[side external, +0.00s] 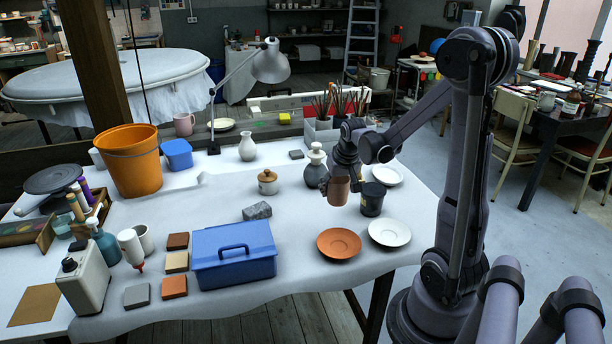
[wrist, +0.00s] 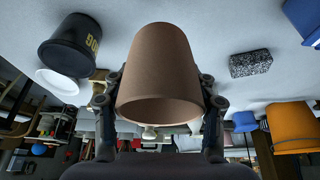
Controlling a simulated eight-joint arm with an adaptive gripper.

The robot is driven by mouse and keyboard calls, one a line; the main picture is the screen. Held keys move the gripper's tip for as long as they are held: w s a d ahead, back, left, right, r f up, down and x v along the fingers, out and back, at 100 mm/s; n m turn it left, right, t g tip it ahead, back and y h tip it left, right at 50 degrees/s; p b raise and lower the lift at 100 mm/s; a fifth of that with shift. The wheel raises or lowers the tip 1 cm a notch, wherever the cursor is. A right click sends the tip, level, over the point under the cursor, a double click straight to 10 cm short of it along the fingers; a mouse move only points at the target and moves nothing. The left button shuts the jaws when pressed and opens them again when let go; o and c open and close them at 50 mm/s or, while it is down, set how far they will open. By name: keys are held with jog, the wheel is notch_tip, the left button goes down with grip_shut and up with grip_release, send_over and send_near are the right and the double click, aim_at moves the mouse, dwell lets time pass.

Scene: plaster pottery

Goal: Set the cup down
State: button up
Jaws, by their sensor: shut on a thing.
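A brown clay cup (side external: 337,192) is held in my gripper (side external: 334,183), left of a black mug (side external: 372,200). In the wrist view the cup (wrist: 160,65) fills the middle, with a finger of my gripper (wrist: 158,90) on each side, and its rim is towards the camera. The cup appears to be above the table; the exact gap under it cannot be told. An orange clay saucer (side external: 338,243) lies in front of the cup, empty. A white saucer (side external: 389,232) lies to its right, also empty.
A white plate (side external: 386,175) lies behind the black mug. A grey vase with a pale stopper (side external: 316,170) stands behind my gripper. A lidded jar (side external: 267,183), a grey speckled block (side external: 257,211) and a blue toolbox (side external: 234,255) stand to the left. Bare cloth lies between them and the cup.

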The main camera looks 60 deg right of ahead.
jog(key=shift+w+a, duration=0.35)
jog(key=shift+a, duration=0.2)
jog(key=shift+w+a, duration=0.3)
jog(key=shift+a, duration=0.2)
jog(key=w+a+f, duration=0.2)
jog(key=w, duration=0.1)
jog(key=w+a+f, duration=0.2)
jog(key=w, duration=0.1)
jog(key=w+a+f, duration=0.2)
jog(key=w, duration=0.1)
jog(key=shift+w+a+f, duration=0.2)
jog(key=shift+a+f, duration=0.15)
jog(key=shift+f, duration=0.05)
jog(key=shift+w+a+f, duration=0.1)
jog(key=shift+w+f, duration=0.05)
jog(key=shift+f, duration=1.95)
jog(key=o, duration=1)
jog(key=shift+f, duration=0.15)
